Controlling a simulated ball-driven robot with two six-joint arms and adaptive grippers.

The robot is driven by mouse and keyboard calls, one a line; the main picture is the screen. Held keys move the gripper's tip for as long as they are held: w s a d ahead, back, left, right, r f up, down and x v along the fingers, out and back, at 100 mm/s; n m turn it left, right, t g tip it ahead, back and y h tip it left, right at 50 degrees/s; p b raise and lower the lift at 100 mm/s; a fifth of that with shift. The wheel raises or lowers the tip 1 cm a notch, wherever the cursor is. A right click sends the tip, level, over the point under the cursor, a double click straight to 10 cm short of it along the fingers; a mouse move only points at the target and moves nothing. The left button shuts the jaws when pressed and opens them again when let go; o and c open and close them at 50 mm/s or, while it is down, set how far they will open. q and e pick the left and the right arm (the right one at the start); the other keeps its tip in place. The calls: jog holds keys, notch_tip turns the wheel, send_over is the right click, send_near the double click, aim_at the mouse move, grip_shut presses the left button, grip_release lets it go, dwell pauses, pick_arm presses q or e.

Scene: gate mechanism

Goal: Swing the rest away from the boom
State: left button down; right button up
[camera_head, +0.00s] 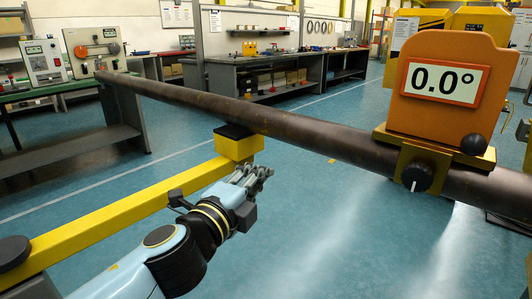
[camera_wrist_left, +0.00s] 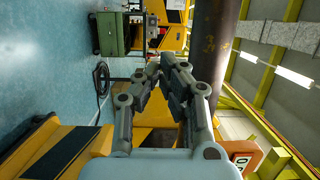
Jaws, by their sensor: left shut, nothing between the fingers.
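The boom (camera_head: 285,125) is a long dark brown pipe running from the upper left to the right edge in the head view. It also shows in the left wrist view (camera_wrist_left: 217,55). The rest is a yellow bar (camera_head: 120,209) with a yellow block (camera_head: 238,148) and black pad at its end. The pad is under the boom and appears to touch it. My left gripper (camera_head: 265,171) is shut and empty, just right of and below the block; whether it touches the block is unclear. Its closed fingers (camera_wrist_left: 163,72) also show in the wrist view. My right gripper is not in view.
An orange gauge (camera_head: 440,82) reading 0.0° is clamped on the boom by a yellow bracket with a black knob (camera_head: 417,176). Workbenches (camera_head: 265,75) stand at the back. The blue floor (camera_head: 330,240) right of my left gripper is clear.

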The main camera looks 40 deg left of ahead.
pick_arm(q)
jog(key=shift+r, duration=0.15)
jog(key=w+a+p, duration=0.1)
jog(key=w+a, duration=0.4)
jog(key=w, duration=0.5)
jog(key=shift+a+p, duration=0.35)
jog(key=shift+w, duration=0.15)
